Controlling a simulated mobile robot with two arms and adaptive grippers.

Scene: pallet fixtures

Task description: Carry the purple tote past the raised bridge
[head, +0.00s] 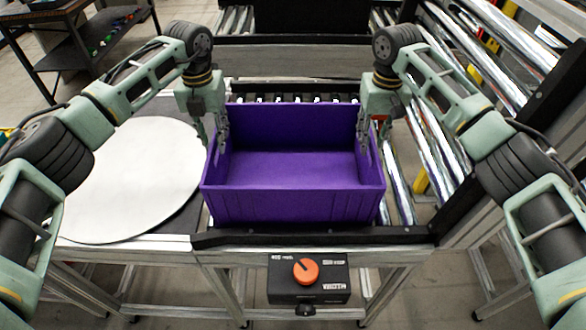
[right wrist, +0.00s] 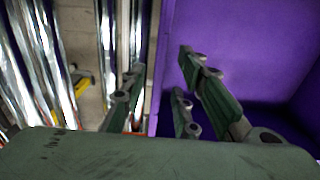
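The purple tote (head: 290,205), open-topped and empty, sits upright on the roller station in the middle of the head view. My left gripper (head: 213,135) is at the tote's left wall, its fingers apart on either side of the rim. My right gripper (head: 372,130) is at the right wall in the same way. In the right wrist view, the right gripper (right wrist: 160,95) has one finger outside the tote wall (right wrist: 157,60) and one inside, with gaps visible. A raised bridge cannot be clearly made out; a grey crosspiece (head: 290,58) spans behind the tote.
A white round plate (head: 135,180) lies on the table left of the tote. A black control box (head: 310,285) with an orange knob is mounted at the front edge. Shiny rollers (head: 440,165) run along the right. A dark shelf cart (head: 75,40) stands at back left.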

